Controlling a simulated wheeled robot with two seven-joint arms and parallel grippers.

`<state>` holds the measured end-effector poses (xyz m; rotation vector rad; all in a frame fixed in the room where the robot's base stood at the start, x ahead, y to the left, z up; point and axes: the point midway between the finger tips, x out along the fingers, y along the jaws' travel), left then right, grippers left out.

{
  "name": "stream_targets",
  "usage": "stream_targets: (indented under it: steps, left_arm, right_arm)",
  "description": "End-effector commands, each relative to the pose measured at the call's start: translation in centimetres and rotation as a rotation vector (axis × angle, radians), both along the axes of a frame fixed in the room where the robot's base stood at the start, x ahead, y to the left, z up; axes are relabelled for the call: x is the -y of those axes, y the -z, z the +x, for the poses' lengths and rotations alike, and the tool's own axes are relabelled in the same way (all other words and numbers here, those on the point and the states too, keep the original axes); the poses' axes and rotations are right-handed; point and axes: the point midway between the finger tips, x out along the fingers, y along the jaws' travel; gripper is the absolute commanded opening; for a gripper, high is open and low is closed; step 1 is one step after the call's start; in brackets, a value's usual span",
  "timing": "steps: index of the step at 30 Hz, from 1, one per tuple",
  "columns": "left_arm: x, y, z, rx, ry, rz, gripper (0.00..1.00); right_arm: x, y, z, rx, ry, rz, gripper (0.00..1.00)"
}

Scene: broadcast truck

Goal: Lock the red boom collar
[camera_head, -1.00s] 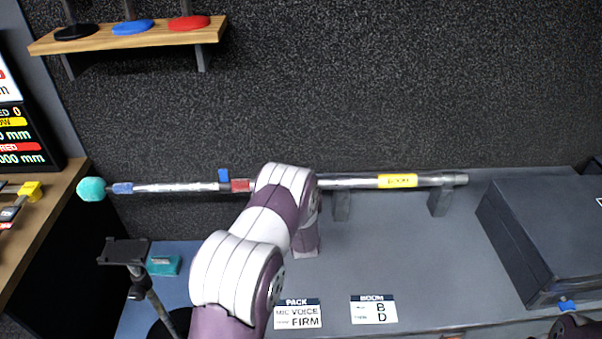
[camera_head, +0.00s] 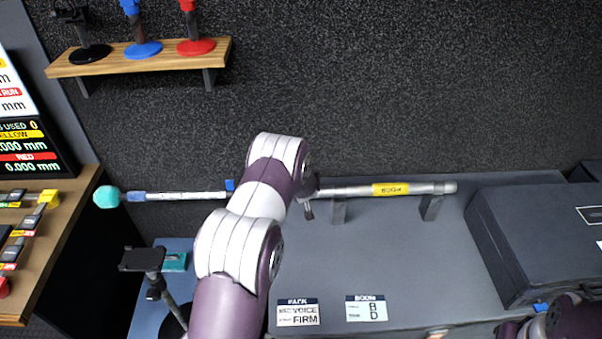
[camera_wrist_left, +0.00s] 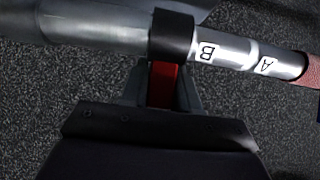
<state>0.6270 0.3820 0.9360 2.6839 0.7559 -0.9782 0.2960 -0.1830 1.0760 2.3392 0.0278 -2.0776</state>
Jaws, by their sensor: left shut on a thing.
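The boom pole (camera_head: 188,196) lies level across supports, with a teal head (camera_head: 107,197) at its left end and a yellow band marked BOOM (camera_head: 390,189) towards its right. In the left wrist view, a black collar (camera_wrist_left: 173,32) wraps the pole, right beside an upside-down mark B (camera_wrist_left: 206,52); mark A (camera_wrist_left: 266,66) is further right. A red lever (camera_wrist_left: 163,82) hangs from the collar. My left gripper (camera_wrist_left: 163,95) is shut on this lever, a finger on each side. In the head view my left arm hides the collar.
A blue lever (camera_head: 230,185) stands on the pole left of my arm. A dark case (camera_head: 540,235) fills the bench's right side. The BOOM card (camera_head: 366,308) shows B and D. A small stand (camera_head: 143,259) is at lower left; the bench middle is clear.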

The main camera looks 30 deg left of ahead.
Motion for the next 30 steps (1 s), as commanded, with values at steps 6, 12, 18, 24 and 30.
stream_targets:
  steps: [6, 12, 18, 24, 30]
  left_arm:
    - [-0.16, -0.09, 0.18, -0.04, -0.001, -0.025, 0.0]
    - [-0.17, 0.08, 0.22, -0.051, -0.001, -0.03, 0.0]
    - [-0.17, 0.1, 0.22, -0.05, -0.001, -0.03, 0.0]
    - [-0.16, 0.1, 0.21, -0.05, -0.001, -0.03, 0.51]
    - [-0.16, 0.11, 0.2, -0.05, -0.001, -0.03, 0.51]
  right_arm:
    - [0.0, -1.29, 0.0, 0.0, 0.0, 0.0, 0.51]
    - [0.0, -1.38, 0.0, 0.0, 0.0, 0.0, 0.51]
    - [0.0, -1.35, -0.01, 0.0, 0.0, 0.0, 0.51]
    - [0.0, -1.35, -0.01, 0.0, 0.0, 0.0, 0.51]
    - [0.0, -1.35, -0.01, 0.0, 0.0, 0.0, 0.51]
